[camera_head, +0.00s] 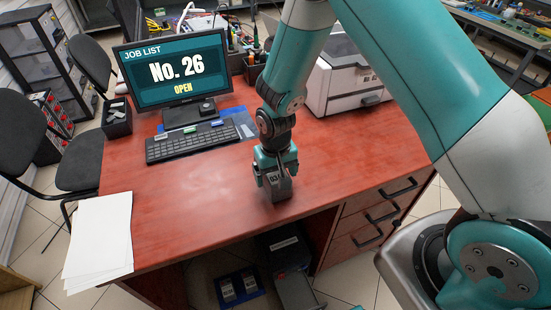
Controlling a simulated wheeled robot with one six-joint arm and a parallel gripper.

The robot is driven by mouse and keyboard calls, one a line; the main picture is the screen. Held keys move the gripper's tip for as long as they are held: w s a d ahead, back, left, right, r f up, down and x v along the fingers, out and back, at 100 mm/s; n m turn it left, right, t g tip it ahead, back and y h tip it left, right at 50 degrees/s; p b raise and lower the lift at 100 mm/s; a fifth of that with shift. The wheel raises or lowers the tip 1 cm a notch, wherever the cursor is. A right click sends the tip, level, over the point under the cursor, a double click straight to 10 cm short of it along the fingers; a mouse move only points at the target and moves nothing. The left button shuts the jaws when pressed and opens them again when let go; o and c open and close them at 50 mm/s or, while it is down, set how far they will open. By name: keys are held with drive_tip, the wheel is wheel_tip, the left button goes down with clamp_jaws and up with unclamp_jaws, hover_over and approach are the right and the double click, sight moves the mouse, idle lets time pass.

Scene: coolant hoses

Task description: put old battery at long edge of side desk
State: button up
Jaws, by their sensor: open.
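A small dark grey battery (279,190) with a pale label stands on the red side desk (190,215), a little in from its long front edge. My gripper (275,177) points down at the battery's upper part, with its fingers on either side of it. The jaws are open. The gripper covers the battery's top, and I cannot tell whether the fingers touch it.
A keyboard (192,143), a monitor (176,74) and a white printer (345,82) stand farther back. Papers (100,240) overhang the left front corner. Below the desk is a blue tray (240,302) holding labelled blocks. The desk's middle left is clear.

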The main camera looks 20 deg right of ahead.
wheel_tip(320, 180, up, 11)
drive_tip(key=b, duration=0.1)
drive_tip(key=s+a+r+n+y, duration=0.1)
drive_tip(key=s+r+n+y, duration=0.1)
drive_tip(key=s+r, duration=0.6)
drive_tip(key=s+a+r+n+y, duration=0.2)
drive_tip(key=s+r+n, duration=0.3)
drive_tip(key=s+r, duration=0.4)
drive_tip(key=s, duration=0.4)
drive_tip(key=shift+s+a, duration=0.25)
drive_tip(key=shift+a, duration=0.05)
drive_tip(key=shift+r, duration=0.15)
